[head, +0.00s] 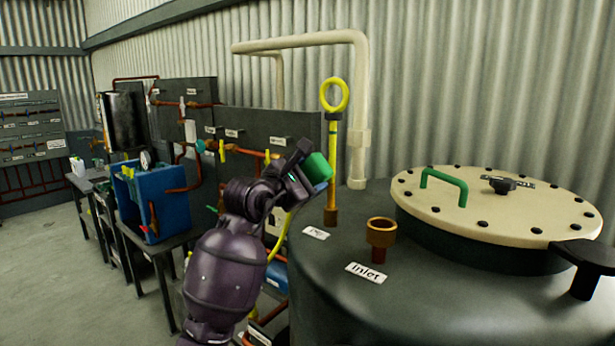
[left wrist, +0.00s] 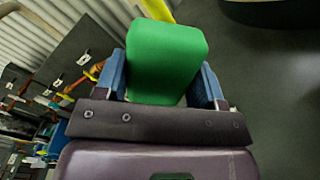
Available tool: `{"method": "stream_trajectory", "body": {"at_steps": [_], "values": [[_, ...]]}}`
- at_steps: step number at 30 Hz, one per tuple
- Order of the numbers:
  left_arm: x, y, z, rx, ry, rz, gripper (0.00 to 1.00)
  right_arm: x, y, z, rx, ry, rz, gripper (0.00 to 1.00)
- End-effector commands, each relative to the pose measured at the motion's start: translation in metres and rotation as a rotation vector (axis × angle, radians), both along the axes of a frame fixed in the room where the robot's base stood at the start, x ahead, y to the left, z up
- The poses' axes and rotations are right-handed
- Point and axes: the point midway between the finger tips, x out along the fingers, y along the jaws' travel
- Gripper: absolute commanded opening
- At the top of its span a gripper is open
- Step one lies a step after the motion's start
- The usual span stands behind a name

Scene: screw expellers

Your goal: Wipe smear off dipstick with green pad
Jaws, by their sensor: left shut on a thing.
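The yellow dipstick (head: 331,160) stands upright on the dark tank, its ring handle at the top and its foot in a brown socket. Dark marks show on it just below the ring; I cannot tell whether they are the smear. My left gripper (head: 303,173) is shut on the green pad (head: 318,168), just left of the dipstick's shaft. Whether pad and shaft touch is unclear. In the left wrist view the green pad (left wrist: 165,60) sits between the two blue fingers, with a yellow piece (left wrist: 158,10) behind its top edge. My right gripper is out of view.
The dark tank (head: 330,270) carries a brown inlet fitting (head: 381,232) and a cream bolted lid (head: 470,205) with a green handle (head: 444,180). A cream pipe (head: 361,100) rises behind the dipstick. A blue box (head: 165,205) and pipework stand at left.

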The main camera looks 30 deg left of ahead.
Motion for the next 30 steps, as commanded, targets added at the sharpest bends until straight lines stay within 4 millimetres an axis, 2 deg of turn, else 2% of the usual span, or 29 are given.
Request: {"method": "stream_trajectory", "body": {"at_steps": [30], "values": [[0.010, -0.001, 0.001, 0.000, -0.001, 0.000, 0.44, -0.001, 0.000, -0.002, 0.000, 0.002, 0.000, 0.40]]}}
